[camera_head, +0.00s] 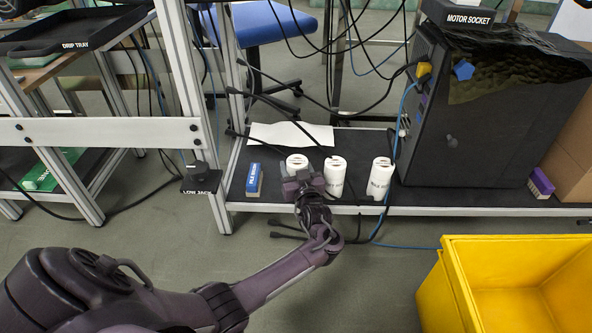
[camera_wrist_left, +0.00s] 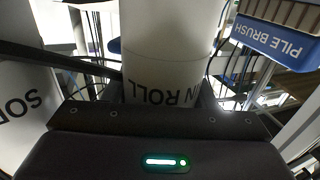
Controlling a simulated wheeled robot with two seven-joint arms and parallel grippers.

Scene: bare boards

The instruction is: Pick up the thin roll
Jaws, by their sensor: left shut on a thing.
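The thin roll is a white cylinder (camera_head: 297,161) at the left of three white rolls on the low dark shelf. My left gripper (camera_head: 303,184) is in front of it and shut on it, and hides its lower part in the head view. In the left wrist view the roll (camera_wrist_left: 170,50) stands between the fingers, its label upside down and partly hidden, reading "N ROLL". I cannot tell whether it is clear of the shelf. My right gripper is not in view.
A second white roll (camera_head: 335,177) stands close on the right; its label begins "SO" in the wrist view. A third roll (camera_head: 380,178) is further right. A blue pile brush (camera_head: 254,180) is on the left. A dark cabinet (camera_head: 490,120) and yellow bin (camera_head: 510,260) are right.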

